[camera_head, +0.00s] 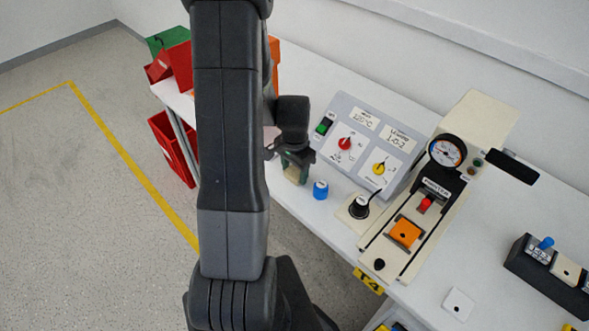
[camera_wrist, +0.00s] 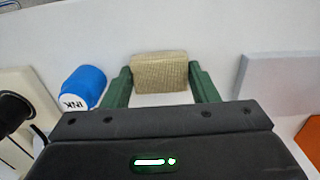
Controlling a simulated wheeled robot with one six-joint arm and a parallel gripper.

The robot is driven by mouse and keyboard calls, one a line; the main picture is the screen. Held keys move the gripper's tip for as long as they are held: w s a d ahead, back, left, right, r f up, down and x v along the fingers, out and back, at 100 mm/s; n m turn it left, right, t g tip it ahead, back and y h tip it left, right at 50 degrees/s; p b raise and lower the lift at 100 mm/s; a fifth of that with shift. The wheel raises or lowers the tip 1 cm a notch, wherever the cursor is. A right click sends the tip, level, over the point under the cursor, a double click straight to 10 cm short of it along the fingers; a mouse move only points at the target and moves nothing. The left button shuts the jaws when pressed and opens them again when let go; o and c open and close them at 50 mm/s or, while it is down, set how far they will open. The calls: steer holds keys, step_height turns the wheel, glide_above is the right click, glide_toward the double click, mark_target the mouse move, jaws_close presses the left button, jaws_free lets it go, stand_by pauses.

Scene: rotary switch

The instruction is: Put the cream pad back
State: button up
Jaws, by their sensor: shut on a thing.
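My gripper (camera_head: 295,172) is shut on a ribbed, cream-tan block, which looks like the cream pad (camera_wrist: 160,66). In the wrist view the block sits between the two green fingers, its ribbed face showing. In the head view the pad (camera_head: 292,174) shows between the fingers near the front edge of the white table, left of a blue ink bottle (camera_head: 320,190). The bottle also shows left of the fingers in the wrist view (camera_wrist: 84,86). I cannot tell whether the pad touches the table.
A control box (camera_head: 362,140) with red and yellow knobs stands behind. Right of the bottle are a black-knobbed cream base (camera_head: 353,210) and a press (camera_head: 428,205) with an orange plate. A white square (camera_head: 458,303) and dark rack (camera_head: 540,270) lie further right. Red bins (camera_head: 172,145) stand left.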

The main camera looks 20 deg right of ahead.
mark_target(294, 173)
steer(key=shift+f, duration=0.15)
steer(key=o, duration=1)
step_height(294, 173, up, 12)
steer(key=shift+r, duration=0.2)
